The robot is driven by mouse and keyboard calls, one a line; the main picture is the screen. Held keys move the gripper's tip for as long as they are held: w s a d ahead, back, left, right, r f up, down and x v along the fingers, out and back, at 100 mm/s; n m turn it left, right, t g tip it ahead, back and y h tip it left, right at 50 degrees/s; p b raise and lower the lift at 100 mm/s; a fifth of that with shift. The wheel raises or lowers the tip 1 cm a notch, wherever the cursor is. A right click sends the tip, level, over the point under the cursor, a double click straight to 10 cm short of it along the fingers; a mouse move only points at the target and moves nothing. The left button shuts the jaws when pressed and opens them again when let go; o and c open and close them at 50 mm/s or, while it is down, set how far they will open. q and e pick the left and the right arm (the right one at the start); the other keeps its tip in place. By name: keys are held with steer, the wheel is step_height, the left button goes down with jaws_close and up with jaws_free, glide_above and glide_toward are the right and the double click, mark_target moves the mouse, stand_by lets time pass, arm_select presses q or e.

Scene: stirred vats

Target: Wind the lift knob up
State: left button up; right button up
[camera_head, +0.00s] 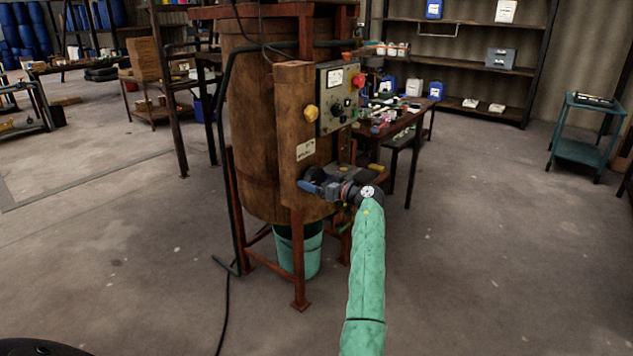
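A brown wooden vat (250,130) stands in a rusty red frame, with a brown column (292,90) on its front. A dark round knob (315,174) sits low on the column, under a small pale label (305,150); I take it for the lift knob. A yellow knob (311,112) sits higher on the column.
A grey control box (338,97) with a red button (359,81) is fixed beside the column. A green bucket (300,250) stands under the vat. A cluttered table (400,122) is behind. A black cable lies on the floor; the floor at right is clear.

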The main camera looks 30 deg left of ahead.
arm_select(q)
steer(key=c, duration=0.6)
steer(key=shift+m, duration=1.6)
arm_select(e)
steer(key=shift+s+d+f, duration=0.1)
steer(key=shift+f, duration=0.75)
steer(key=shift+r, duration=0.1)
arm_select(q)
steer(key=o, duration=1)
steer(key=shift+c, duration=0.2)
steer(key=shift+d, duration=0.1)
